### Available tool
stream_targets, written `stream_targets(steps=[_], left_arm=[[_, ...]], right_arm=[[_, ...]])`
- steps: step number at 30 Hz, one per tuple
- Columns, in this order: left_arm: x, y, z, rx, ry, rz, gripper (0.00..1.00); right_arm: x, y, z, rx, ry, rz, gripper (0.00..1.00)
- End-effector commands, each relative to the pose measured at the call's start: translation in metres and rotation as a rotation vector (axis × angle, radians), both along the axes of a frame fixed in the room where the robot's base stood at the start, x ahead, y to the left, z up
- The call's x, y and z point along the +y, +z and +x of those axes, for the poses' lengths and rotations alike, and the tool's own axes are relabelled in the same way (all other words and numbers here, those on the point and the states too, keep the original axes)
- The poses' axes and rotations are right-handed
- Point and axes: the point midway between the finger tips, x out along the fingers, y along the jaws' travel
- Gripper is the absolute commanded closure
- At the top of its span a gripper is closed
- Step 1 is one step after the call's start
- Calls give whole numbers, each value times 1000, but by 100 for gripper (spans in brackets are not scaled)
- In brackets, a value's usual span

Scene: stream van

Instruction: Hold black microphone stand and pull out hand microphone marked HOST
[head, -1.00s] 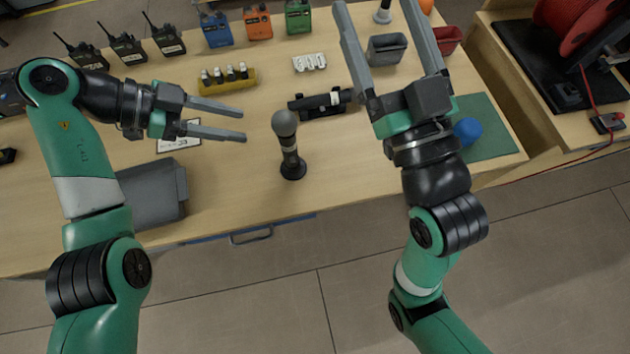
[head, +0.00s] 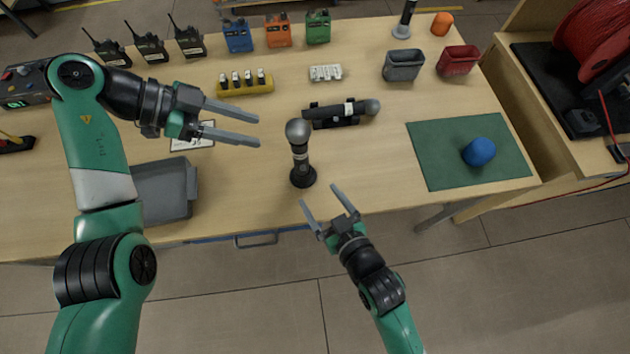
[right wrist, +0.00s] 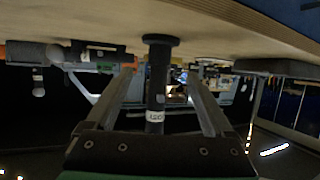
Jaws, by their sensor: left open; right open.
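A hand microphone (head: 299,150) with a grey ball head stands upright in a black stand (head: 303,178) near the table's front edge. The stand's round base (right wrist: 160,40) and a pale label on the shaft (right wrist: 155,115) show upside down in the right wrist view; the label's text is too small to read surely. My left gripper (head: 258,131) is open and empty, left of the microphone head and apart from it. My right gripper (head: 320,196) is open and empty at the front edge, its fingers pointing toward the stand, not touching it.
Another microphone (head: 360,108) lies in a black cradle behind the stand. A grey case (head: 163,190) lies to the left, and a yellow rack (head: 245,88) stands behind. A blue ball (head: 479,151) sits on a green mat (head: 430,170) at right. Table space around the stand is clear.

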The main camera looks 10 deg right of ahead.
Motion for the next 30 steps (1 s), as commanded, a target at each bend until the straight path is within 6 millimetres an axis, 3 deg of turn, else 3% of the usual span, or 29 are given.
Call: stream_targets(steps=[9,15,27,30], left_arm=[[0,0,0,0,0,0,50],[0,0,0,0,0,0,50],[0,0,0,0,0,0,50],[0,0,0,0,0,0,50]], right_arm=[[23,-24,56,-1,0,0,13],[33,-35,82,-1,0,0,13],[36,-39,91,-3,0,1,13],[36,-39,91,-3,0,1,29]])
